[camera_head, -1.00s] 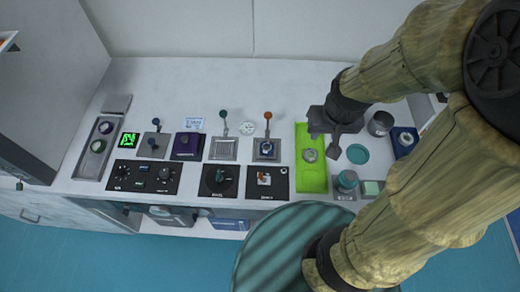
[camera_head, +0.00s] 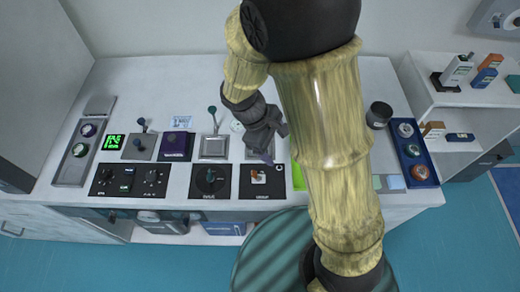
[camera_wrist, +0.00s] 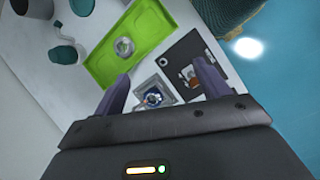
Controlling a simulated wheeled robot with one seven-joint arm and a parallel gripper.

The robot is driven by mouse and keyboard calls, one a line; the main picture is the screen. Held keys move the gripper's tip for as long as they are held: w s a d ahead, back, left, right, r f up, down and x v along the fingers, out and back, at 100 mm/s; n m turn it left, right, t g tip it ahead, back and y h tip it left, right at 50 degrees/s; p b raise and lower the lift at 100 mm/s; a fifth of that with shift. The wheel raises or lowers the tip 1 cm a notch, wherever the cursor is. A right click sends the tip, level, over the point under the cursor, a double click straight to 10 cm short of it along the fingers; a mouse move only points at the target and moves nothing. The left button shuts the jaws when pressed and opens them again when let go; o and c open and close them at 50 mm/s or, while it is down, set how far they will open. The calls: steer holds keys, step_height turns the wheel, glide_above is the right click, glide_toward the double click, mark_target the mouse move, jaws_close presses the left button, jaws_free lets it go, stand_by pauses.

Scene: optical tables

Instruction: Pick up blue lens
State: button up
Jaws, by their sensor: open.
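The blue lens (camera_wrist: 154,99) sits in a square grey mount (camera_wrist: 152,91) in the wrist view. It lies between the lines of my two fingers, nearer the left one, and apart from both. My gripper (camera_wrist: 161,69) is open and empty, with its fingers pointing down at the bench. In the head view my gripper (camera_head: 269,152) hangs over the mount's place and hides the lens.
A green tray (camera_wrist: 96,66) with a round silver part lies beside the mount. A black panel (camera_wrist: 183,62) is on the mount's other side. A blue tray (camera_head: 417,158) with several round parts stands at the bench's right. Lever devices (camera_head: 214,147) are to the left.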

steer(key=a+f+n+t+h+b, duration=0.2)
steer(key=a+f+n+t, duration=0.1)
steer(key=a+n, duration=0.1)
steer(key=a+f+n+t+h+b, duration=0.2)
steer(key=a+f+n, duration=0.1)
steer(key=a+n, duration=0.2)
steer(key=a+f+n+t+h+b, duration=0.2)
steer(key=a+f+n+t, duration=0.1)
steer(key=a, duration=0.4)
steer(key=shift+w+a+f+n+t, duration=0.3)
steer(key=shift+w+a+f+n, duration=0.15)
steer(key=shift+n, duration=0.25)
steer(key=shift+s+a, duration=0.15)
steer(key=shift+w+d+f, duration=0.1)
steer(key=shift+w+d, duration=0.15)
steer(key=shift+d, duration=0.15)
steer(key=p+x, duration=0.1)
steer(key=x, duration=1)
steer(key=shift+w, duration=0.2)
steer(key=shift+d+f+p, duration=0.1)
steer(key=shift+d+p, duration=0.05)
steer(key=shift+p, duration=0.15)
